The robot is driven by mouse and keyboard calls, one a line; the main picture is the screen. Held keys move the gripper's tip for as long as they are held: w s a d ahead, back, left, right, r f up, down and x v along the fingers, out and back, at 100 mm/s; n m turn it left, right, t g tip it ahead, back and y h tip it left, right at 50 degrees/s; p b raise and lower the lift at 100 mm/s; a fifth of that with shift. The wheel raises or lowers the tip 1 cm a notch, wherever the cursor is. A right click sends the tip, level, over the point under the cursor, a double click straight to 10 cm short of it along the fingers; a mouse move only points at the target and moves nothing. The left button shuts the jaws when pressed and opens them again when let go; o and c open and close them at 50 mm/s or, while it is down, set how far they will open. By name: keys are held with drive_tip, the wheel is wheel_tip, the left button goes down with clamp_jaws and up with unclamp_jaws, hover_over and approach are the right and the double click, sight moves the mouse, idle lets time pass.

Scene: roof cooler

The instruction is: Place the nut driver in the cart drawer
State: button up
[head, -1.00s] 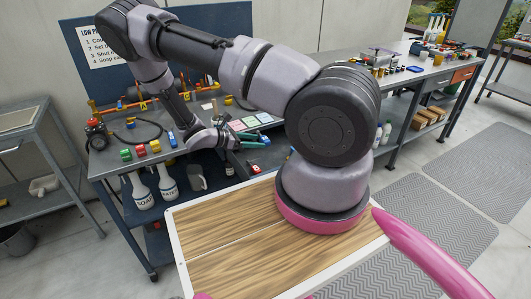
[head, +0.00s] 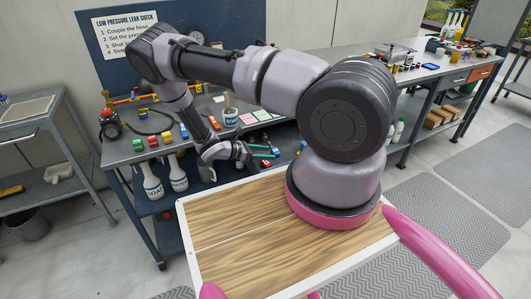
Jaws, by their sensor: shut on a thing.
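My gripper (head: 252,152) is at the near edge of the blue-grey workbench (head: 123,154), low over the edge. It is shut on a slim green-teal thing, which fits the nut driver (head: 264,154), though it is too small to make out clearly. No drawer shows plainly as the cart's. A grey metal cart (head: 40,112) stands at the left with a light tray top. Whether it has a drawer, and whether that drawer is open, I cannot tell.
The bench holds coloured blocks (head: 152,142), a red-black gauge (head: 108,118) and a labelled pot (head: 230,117). White bottles (head: 152,183) stand on its lower shelf. Floor between cart and bench is clear.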

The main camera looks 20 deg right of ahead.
drive_tip(key=shift+f, duration=0.45)
drive_tip(key=o, duration=1.4)
